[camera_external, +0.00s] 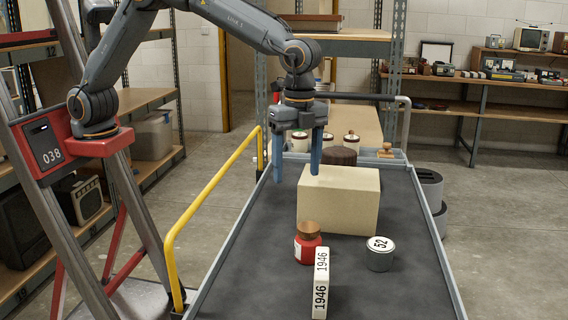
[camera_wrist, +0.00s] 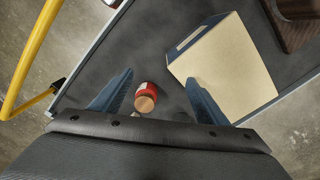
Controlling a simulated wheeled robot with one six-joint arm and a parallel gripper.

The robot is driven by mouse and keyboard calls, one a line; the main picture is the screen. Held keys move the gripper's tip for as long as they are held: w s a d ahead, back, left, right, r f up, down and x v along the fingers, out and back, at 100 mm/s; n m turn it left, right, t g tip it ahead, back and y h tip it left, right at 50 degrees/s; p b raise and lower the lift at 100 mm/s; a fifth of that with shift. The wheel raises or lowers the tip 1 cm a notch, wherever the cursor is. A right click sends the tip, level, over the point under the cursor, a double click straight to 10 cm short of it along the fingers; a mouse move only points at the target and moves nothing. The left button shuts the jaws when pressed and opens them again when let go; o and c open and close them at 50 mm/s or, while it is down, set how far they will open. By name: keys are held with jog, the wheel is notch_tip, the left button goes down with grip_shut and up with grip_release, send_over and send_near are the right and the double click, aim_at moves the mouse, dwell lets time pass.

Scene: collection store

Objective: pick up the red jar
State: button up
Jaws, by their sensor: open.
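The red jar (camera_external: 306,250) stands upright on the dark table surface, with a brown wooden lid and a pale label. It stands in front of the large cream box (camera_external: 345,192). In the wrist view the red jar (camera_wrist: 147,92) shows between my two fingers, beyond the gripper's palm. My gripper (camera_external: 315,172) is open and empty, its blue fingers pointing down. It hangs above the table near the box's back left edge, clearly above and apart from the jar. In the wrist view my gripper (camera_wrist: 158,88) has a finger on each side of the jar.
A white block marked 1946 (camera_external: 321,284) stands close to the jar at its front right. A grey tin marked 52 (camera_external: 380,253) stands to the right. The cream box (camera_wrist: 222,68) is near my right finger. A yellow rail (camera_external: 207,190) runs along the table's left side.

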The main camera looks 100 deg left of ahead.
aim_at(308, 241)
jog(key=w+d+f+m, duration=0.1)
jog(key=d+f, duration=0.1)
jog(key=d, duration=0.1)
jog(key=w+d+f+m, duration=0.1)
jog(key=w+d+f, duration=0.1)
jog(key=d, duration=0.1)
jog(key=w+d+f+m, duration=0.1)
jog(key=d+f, duration=0.1)
jog(key=d, duration=0.1)
jog(key=shift+w+d+m, duration=0.15)
jog(key=shift+w+m, duration=0.05)
jog(key=shift+m, duration=0.1)
jog(key=shift+d+f, duration=0.2)
jog(key=shift+f, duration=0.45)
jog(key=shift+s+f+p, duration=0.1)
jog(key=shift+f+p, duration=1.2)
jog(key=shift+f, duration=2.15)
jog(key=c, duration=1.2)
